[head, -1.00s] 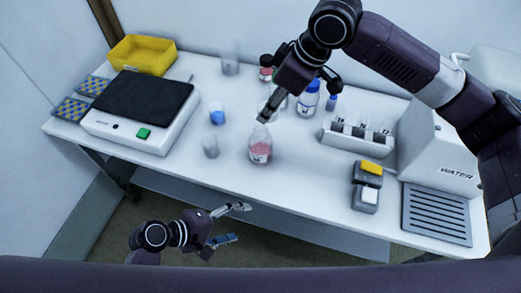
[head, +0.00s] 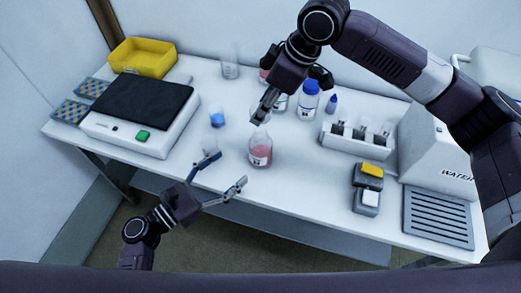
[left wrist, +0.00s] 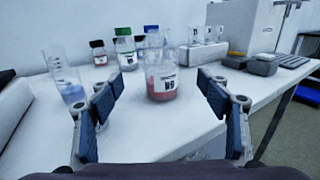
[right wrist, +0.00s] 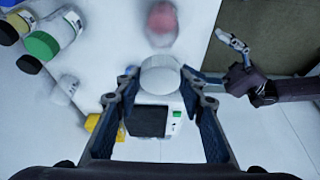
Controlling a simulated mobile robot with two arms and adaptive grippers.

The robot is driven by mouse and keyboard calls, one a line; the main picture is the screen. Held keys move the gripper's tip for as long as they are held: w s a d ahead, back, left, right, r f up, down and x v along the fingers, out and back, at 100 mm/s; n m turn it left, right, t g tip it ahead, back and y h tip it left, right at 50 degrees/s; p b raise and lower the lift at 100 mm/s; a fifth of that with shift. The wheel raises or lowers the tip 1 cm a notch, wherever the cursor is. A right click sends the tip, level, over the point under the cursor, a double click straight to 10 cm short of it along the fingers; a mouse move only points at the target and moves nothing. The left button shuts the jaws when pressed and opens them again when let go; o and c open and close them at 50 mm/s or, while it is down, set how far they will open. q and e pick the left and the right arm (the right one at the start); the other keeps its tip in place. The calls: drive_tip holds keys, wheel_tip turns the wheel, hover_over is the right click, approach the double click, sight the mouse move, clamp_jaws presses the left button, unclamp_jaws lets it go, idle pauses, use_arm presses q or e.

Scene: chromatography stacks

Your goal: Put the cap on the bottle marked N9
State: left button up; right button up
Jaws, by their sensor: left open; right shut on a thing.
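The bottle (head: 260,152) with pink liquid stands upright and uncapped near the front of the table. Its label, tilted in the left wrist view (left wrist: 166,84), seems to read N9. My right gripper (head: 262,108) is shut on a pale round cap, clear in the right wrist view (right wrist: 160,76). It holds the cap above and slightly behind the bottle, apart from it. My left gripper (head: 230,172) is open and empty at the table's front edge, its fingers spread towards the bottle but short of it.
A blue-capped bottle (head: 309,98), a green-capped bottle (left wrist: 125,46) and a vial rack (head: 352,141) stand behind. A balance (head: 158,132) is at left.

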sight(261, 145)
use_arm(q)
drive_tip(key=shift+d, duration=0.1)
drive_tip(key=x, duration=1.2)
drive_tip(key=c, duration=1.8)
use_arm(e)
drive_tip(key=shift+f, duration=2.45)
drive_tip(key=shift+f, duration=0.1)
drive_tip(key=shift+f, duration=0.8)
drive_tip(key=shift+f, duration=0.55)
